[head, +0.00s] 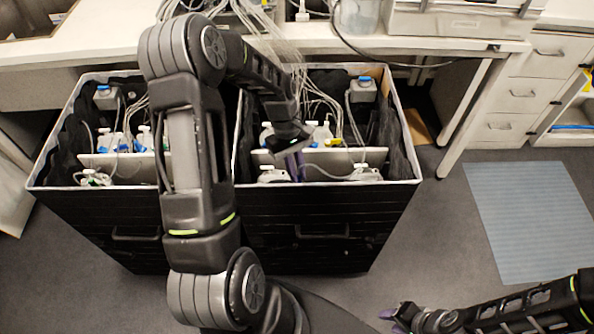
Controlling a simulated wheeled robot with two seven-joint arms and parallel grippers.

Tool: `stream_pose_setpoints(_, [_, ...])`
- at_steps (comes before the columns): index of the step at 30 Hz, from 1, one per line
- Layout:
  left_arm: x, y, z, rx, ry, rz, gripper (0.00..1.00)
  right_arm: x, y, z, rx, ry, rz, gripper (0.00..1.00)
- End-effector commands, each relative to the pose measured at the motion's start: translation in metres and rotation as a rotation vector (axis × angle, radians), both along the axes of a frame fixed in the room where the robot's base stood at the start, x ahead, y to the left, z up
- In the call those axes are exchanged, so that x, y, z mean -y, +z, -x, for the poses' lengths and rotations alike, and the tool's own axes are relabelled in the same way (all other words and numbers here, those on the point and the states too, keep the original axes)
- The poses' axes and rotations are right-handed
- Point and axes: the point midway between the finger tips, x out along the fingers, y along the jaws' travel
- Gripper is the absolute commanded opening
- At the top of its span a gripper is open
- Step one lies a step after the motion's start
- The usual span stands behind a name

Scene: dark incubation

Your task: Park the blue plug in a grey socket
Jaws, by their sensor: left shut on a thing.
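My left gripper (295,168) reaches down into the right half of a black box (308,205) with a pale rim. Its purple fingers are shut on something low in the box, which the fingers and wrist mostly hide. Small blue parts (314,145) show beside it among white fittings, but I cannot tell which is the blue plug. I cannot make out a grey socket; grey-white fittings (367,173) sit at the right along the box's front. My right gripper (394,320) is at the bottom edge, outside the box, partly cut off; its finger gap is unclear.
The left half of the box holds bottles (106,97), cables and white fittings. A bundle of pale cables (265,30) hangs from the white bench (440,45) behind. White drawers (525,92) stand at the right. A blue-grey mat (530,215) lies on the open floor.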

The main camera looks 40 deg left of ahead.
Motion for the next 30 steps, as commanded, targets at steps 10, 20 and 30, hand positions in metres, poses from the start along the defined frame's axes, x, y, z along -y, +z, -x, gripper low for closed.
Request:
stream_pose_setpoints(10, [0.0, -0.003, 0.0, 0.0, 0.0, 0.0, 0.25, 0.0, -0.002, 0.0, 0.0, 0.0, 0.0, 0.36])
stream_pose_setpoints(20, [0.0, -0.003, 0.0, -0.001, 0.0, 0.001, 0.38, 0.0, -0.002, 0.0, 0.0, 0.0, 0.0, 0.36])
stream_pose_setpoints(30, [-0.008, 0.017, -0.004, 0.003, 0.001, -0.003, 0.38, -0.001, -0.005, -0.002, 0.007, 0.002, -0.005, 0.36])
